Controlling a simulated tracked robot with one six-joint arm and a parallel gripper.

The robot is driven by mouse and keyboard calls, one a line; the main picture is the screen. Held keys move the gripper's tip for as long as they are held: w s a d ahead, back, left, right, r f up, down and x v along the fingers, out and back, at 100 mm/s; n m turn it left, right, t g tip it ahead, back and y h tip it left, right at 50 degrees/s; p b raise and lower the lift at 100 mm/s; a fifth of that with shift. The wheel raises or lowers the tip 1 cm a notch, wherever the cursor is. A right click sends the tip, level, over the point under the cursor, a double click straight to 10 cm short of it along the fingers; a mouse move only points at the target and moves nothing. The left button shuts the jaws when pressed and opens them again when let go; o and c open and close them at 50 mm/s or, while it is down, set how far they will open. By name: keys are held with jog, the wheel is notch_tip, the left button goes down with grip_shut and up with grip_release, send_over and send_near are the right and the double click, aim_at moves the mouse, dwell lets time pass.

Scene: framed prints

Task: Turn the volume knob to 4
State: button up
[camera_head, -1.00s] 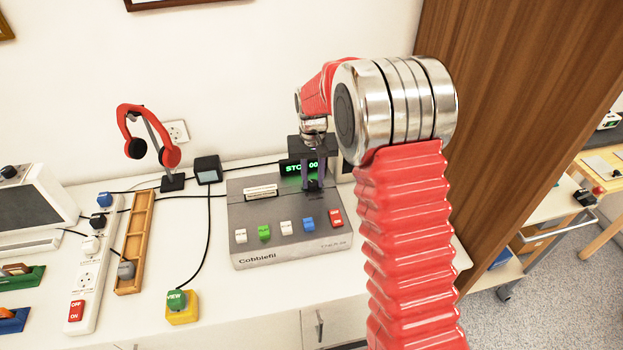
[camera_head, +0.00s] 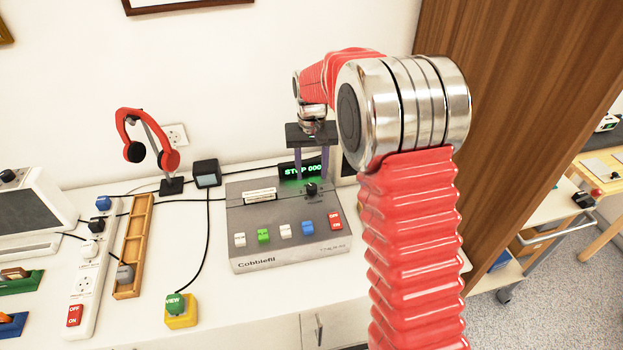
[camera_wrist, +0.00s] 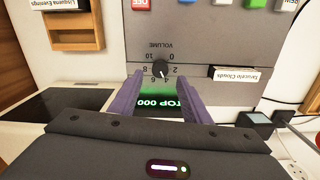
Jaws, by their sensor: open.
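The volume knob (camera_head: 311,188) is a small black knob on the grey Cobblefil deck (camera_head: 290,254), below its green display. In the wrist view the knob (camera_wrist: 160,68) sits in a ring of numbers seen upside down. Its white mark points to the lower right of that picture, close to the 4. My gripper (camera_head: 311,176) is above the knob, with its purple fingers apart and empty. In the wrist view the fingertips (camera_wrist: 161,75) lie on either side of the knob, clear of it.
The display (camera_head: 303,170) reads STOP 000. Coloured buttons (camera_head: 286,228) line the deck's front. A headphone stand (camera_head: 172,184), a small black box (camera_head: 207,173), a wooden tray (camera_head: 132,250) and a power strip (camera_head: 86,280) stand to the left. A wooden panel (camera_head: 500,130) rises at right.

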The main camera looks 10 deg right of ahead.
aim_at(311, 185)
notch_tip(311, 185, up, 9)
dwell(0.3)
dwell(0.4)
jog(key=s+r+t, duration=0.2)
jog(key=s+r, duration=0.1)
jog(key=s, duration=1.3)
jog(key=s+r+n+t, duration=0.1)
jog(key=s+r+t, duration=0.2)
jog(key=s, duration=1.3)
jog(key=shift+s+t, duration=0.15)
jog(key=shift+t, duration=0.15)
jog(key=shift+r, duration=0.1)
